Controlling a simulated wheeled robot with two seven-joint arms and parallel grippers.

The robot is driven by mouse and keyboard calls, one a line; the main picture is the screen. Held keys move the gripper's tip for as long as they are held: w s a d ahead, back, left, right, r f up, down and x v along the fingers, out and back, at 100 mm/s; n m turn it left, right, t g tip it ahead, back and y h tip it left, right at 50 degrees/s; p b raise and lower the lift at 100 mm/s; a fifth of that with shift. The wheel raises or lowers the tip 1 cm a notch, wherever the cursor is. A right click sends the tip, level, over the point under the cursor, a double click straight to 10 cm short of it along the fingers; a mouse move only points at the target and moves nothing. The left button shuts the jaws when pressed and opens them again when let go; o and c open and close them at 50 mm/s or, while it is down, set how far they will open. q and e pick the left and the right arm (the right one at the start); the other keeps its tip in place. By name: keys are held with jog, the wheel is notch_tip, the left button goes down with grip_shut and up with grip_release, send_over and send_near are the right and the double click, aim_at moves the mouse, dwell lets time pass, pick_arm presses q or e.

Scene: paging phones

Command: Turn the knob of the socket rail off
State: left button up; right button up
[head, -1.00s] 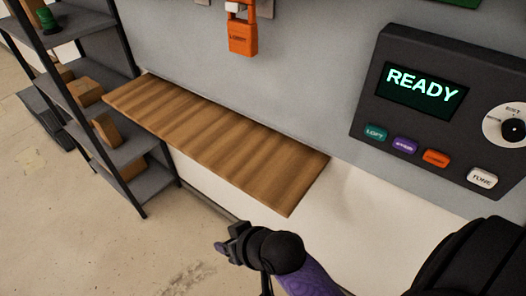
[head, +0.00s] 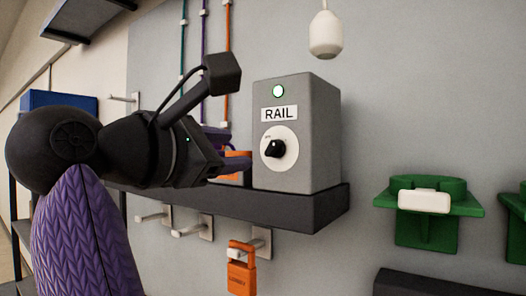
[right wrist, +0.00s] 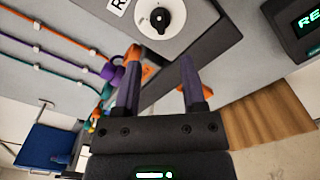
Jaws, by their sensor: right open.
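The socket rail's control is a grey box (head: 322,130) labelled RAIL, on a dark ledge on the wall. A green lamp (head: 278,91) glows above the label. Its black knob (head: 275,148) sits on a white round dial; the dial's small print is too small to read. The knob also shows at the top of the right wrist view (right wrist: 161,18). My right gripper (head: 240,157) is left of the knob, apart from it. In the wrist view its purple fingers (right wrist: 160,65) are spread, with nothing held between them. My left gripper is out of view.
Below the dark ledge (head: 300,212) hang hooks and an orange padlock (head: 241,277). Green holders (head: 427,225) stick out at right. A white pull (head: 325,35) hangs above. The READY panel (right wrist: 306,22) and wooden shelf (right wrist: 265,115) show in the wrist view.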

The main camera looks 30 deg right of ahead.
aim_at(269, 149)
jog(key=p+x, duration=0.1)
jog(key=x, duration=0.7)
jog(key=shift+s, duration=0.1)
jog(key=shift+a, duration=0.1)
jog(key=shift+c, duration=0.3)
grip_shut()
